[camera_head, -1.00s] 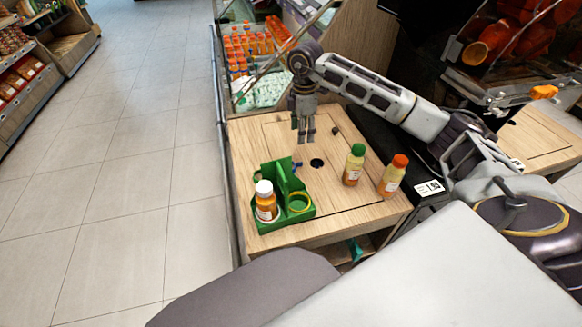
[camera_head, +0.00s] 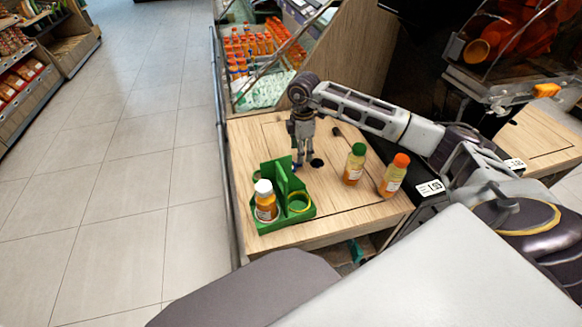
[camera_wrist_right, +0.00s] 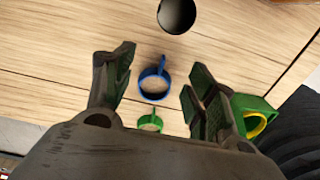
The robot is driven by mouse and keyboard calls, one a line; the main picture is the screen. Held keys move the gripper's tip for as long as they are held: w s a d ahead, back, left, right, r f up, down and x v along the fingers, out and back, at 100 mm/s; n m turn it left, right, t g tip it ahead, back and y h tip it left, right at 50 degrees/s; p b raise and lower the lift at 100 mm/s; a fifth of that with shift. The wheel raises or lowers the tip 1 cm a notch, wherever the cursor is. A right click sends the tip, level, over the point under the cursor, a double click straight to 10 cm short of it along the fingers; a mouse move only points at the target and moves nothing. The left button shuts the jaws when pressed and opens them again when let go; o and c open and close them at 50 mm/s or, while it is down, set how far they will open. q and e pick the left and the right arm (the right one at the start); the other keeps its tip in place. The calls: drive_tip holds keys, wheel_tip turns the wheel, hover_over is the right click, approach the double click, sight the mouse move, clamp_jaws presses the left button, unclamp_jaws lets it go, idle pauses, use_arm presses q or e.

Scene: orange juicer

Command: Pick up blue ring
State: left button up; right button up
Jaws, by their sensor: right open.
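The blue ring (camera_wrist_right: 154,83) lies on the wooden counter in the right wrist view, with a thin tab pointing up toward a dark round hole. My right gripper (camera_wrist_right: 155,85) is open, with one finger on each side of the ring and nothing held. In the head view my right gripper (camera_head: 303,163) points down just behind the green holder (camera_head: 299,205). Only a small bit of blue shows there beside the fingers, and the rest of the ring is hidden. My left gripper is not in view.
A white-capped bottle (camera_head: 265,202) stands in the green holder. A green-capped bottle (camera_head: 354,164) and an orange-capped bottle (camera_head: 393,175) stand to the right on the counter (camera_head: 345,215). A green ring (camera_wrist_right: 150,123) lies near the blue ring. A dark round hole (camera_wrist_right: 177,14) is in the counter.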

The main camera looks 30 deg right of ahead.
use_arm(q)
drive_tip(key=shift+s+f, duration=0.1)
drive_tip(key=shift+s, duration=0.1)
use_arm(e)
drive_tip(key=shift+a+f, duration=0.1)
drive_tip(key=shift+f, duration=0.25)
drive_tip(key=f, duration=0.3)
drive_tip(key=shift+s+a+f+b, duration=0.15)
drive_tip(key=shift+a+f+b, duration=0.15)
drive_tip(key=shift+b, duration=0.1)
drive_tip(key=shift+f, duration=0.4)
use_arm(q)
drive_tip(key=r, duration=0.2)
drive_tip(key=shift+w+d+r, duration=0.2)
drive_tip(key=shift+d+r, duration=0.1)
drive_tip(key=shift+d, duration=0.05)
use_arm(e)
drive_tip(key=shift+c, duration=0.5)
